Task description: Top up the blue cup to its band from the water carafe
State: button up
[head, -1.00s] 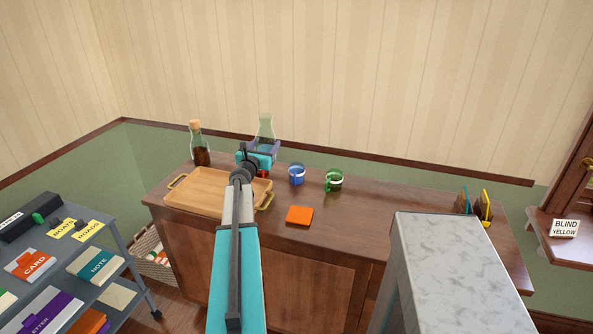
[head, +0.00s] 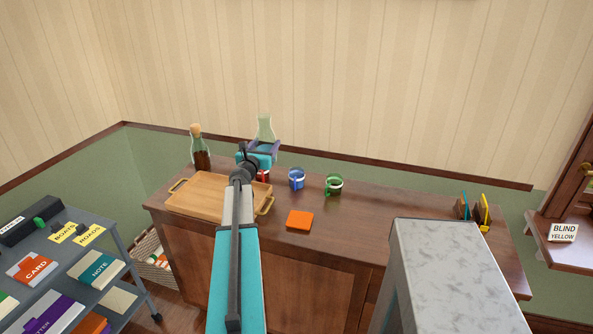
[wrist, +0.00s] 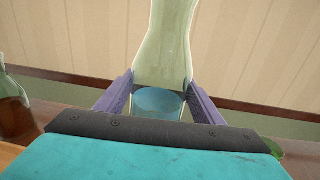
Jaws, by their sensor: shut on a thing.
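The clear glass carafe (head: 265,127) stands upright at the back of the wooden counter, between my gripper's fingers. My gripper (head: 263,147) is shut on it around its lower body. The wrist view shows the carafe (wrist: 165,50) with bluish water (wrist: 160,101) low inside and a purple finger on each side. Its base is hidden, so I cannot tell whether it touches the counter. The blue cup (head: 296,180) stands upright to the right of my gripper, with a pale band near its top. Its water level is too small to tell.
A corked dark bottle (head: 200,150) stands left of the carafe. A wooden tray (head: 195,197) lies in front. A green cup (head: 333,185) is right of the blue cup, an orange square (head: 299,221) before them. A red item (head: 264,175) is partly hidden. The counter's right half (head: 410,210) is mostly clear.

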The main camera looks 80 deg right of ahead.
aim_at(265, 137)
jog(key=shift+r+p, duration=0.95)
jog(key=shift+r, duration=0.65)
